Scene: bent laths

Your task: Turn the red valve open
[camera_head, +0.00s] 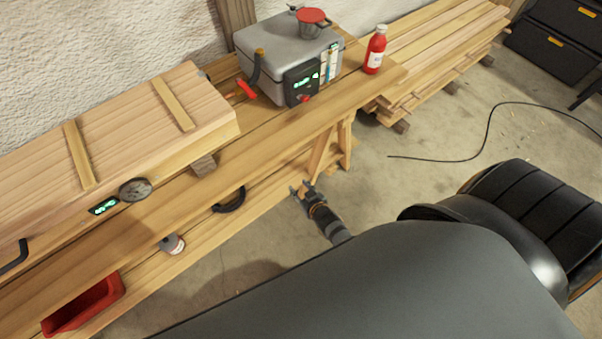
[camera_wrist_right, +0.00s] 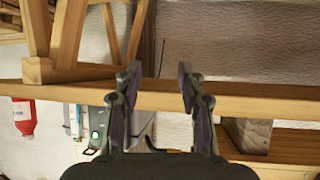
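A red lever-like handle (camera_head: 246,89), which looks like the red valve, sits on the bench beside a grey box (camera_head: 290,55), below a dark hose. A smaller red knob (camera_head: 305,99) is on the box's black display panel (camera_head: 301,82). I cannot tell from its angle whether the valve is open. My right gripper (camera_head: 303,190) is low in front of the bench, well apart from the valve. In the right wrist view my right gripper (camera_wrist_right: 159,76) is open and empty, with the grey box (camera_wrist_right: 95,125) upside down behind it. My left gripper is not in view.
A red bottle (camera_head: 375,50) stands right of the box; a wooden lid-like panel (camera_head: 110,125) lies left. A round gauge (camera_head: 135,189) is at the bench edge. A red bin (camera_head: 83,303) is on the lower shelf. A black cable (camera_head: 487,135) lies on the open floor.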

